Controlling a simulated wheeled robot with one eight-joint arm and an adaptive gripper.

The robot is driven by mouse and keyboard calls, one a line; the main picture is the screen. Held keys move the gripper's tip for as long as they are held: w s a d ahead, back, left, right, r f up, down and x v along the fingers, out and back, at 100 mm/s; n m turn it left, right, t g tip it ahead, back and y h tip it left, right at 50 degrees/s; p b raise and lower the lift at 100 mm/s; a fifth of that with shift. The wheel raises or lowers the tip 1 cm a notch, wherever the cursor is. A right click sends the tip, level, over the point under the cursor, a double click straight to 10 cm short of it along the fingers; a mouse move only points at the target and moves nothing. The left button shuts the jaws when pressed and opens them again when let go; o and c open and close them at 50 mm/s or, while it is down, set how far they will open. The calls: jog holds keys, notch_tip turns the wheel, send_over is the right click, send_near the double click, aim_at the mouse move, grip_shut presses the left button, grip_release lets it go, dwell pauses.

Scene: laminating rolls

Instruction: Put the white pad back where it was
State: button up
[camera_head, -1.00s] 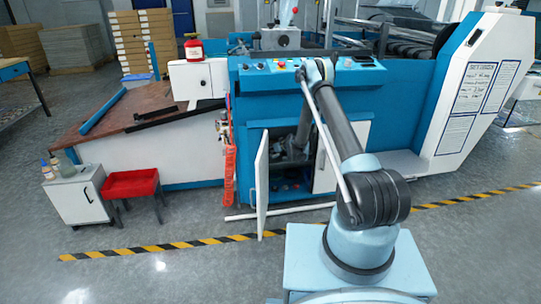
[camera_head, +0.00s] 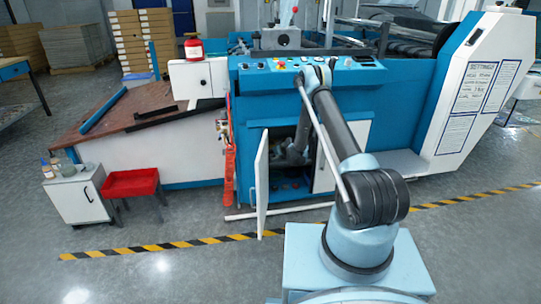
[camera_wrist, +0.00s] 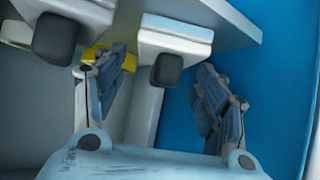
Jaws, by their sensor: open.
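My gripper (camera_wrist: 163,68) is open in the wrist view, with one blue-grey finger on each side and no object clearly held between them. A white block (camera_wrist: 175,38) with a dark rounded knob (camera_wrist: 167,69) shows beyond and between the fingers. I cannot tell whether any of these pale parts is the white pad. In the head view, my gripper is at the open, dark cabinet (camera_head: 290,184) in the front of the blue machine (camera_head: 244,128). The fingertips and much of the cabinet inside are too dark and small to make out there.
The cabinet's white door (camera_head: 262,186) stands open, just left of my arm. A similar block with a dark knob (camera_wrist: 55,38) and a yellow piece (camera_wrist: 128,62) are near the left finger. A red stool (camera_head: 131,183) and a white cabinet (camera_head: 77,197) stand at left.

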jog(key=v, duration=1.2)
jog(key=shift+w+r, duration=0.1)
